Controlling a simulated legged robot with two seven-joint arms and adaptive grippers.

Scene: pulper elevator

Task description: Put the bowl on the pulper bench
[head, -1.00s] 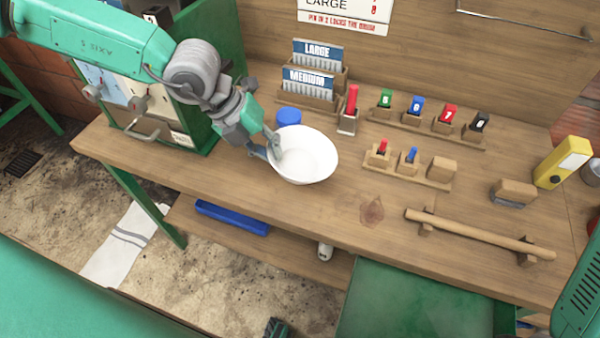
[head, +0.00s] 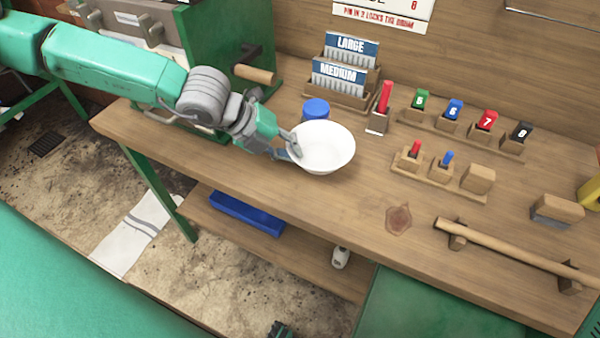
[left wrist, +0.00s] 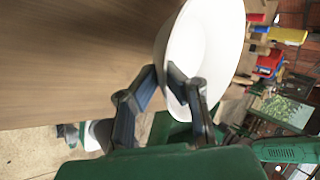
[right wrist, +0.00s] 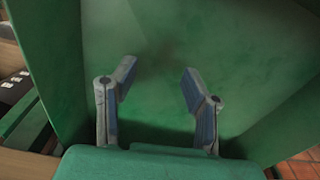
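The white bowl (head: 326,148) is over the wooden bench (head: 330,200), in front of a blue-lidded jar (head: 316,108). My left gripper (head: 290,147) is shut on the bowl's left rim, with one finger inside and one outside. The left wrist view also shows the bowl (left wrist: 208,35) with its rim between the fingertips (left wrist: 168,78). I cannot tell whether the bowl's base touches the bench. My right gripper (right wrist: 158,70) is open and empty in front of a green surface in the right wrist view.
A green machine (head: 215,50) with a wooden-handled crank stands at the bench's left. Behind the bowl are card racks (head: 340,75) and a red marker (head: 384,98). Numbered blocks (head: 470,125) and a wooden bar (head: 510,248) lie right. The bench front-left is clear.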

